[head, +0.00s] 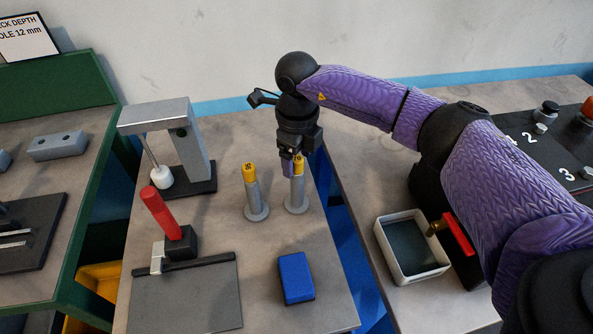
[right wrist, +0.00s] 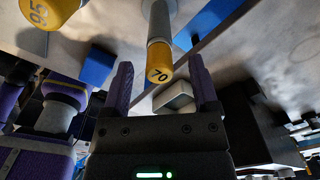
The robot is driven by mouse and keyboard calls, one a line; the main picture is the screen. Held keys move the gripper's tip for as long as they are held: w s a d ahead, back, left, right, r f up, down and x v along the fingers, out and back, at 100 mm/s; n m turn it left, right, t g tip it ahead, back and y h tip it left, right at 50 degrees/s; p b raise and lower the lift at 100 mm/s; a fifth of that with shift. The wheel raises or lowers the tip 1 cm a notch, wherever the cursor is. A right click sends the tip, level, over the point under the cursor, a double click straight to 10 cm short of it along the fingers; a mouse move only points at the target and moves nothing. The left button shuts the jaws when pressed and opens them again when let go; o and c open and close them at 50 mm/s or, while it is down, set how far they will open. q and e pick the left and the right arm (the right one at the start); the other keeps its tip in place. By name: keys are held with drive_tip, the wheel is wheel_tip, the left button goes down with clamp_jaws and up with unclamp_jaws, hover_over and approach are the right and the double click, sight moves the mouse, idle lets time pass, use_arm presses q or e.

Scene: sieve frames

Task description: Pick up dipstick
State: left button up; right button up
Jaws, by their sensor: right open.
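Nothing in view is labelled as the dipstick, and I cannot tell for sure which thing it is. Two upright grey rods with yellow numbered caps stand on round feet on the middle table: a left one (head: 252,192) and a right one (head: 297,195). My right gripper (head: 291,163) points down at the right rod's top. In the right wrist view its open fingers (right wrist: 162,90) stand either side of that rod's yellow cap (right wrist: 160,64), marked 70. The other cap (right wrist: 52,10) reads 95. My left gripper is not in view.
A red handle (head: 161,212) leans in a black block beside a dark grey plate (head: 190,300). A grey stand (head: 185,150) is behind it. A blue block (head: 295,278) lies in front. A white tray (head: 383,240) sits on the right table, past a gap.

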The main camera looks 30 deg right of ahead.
drive_tip(key=shift+r, duration=0.1)
clamp_jaws()
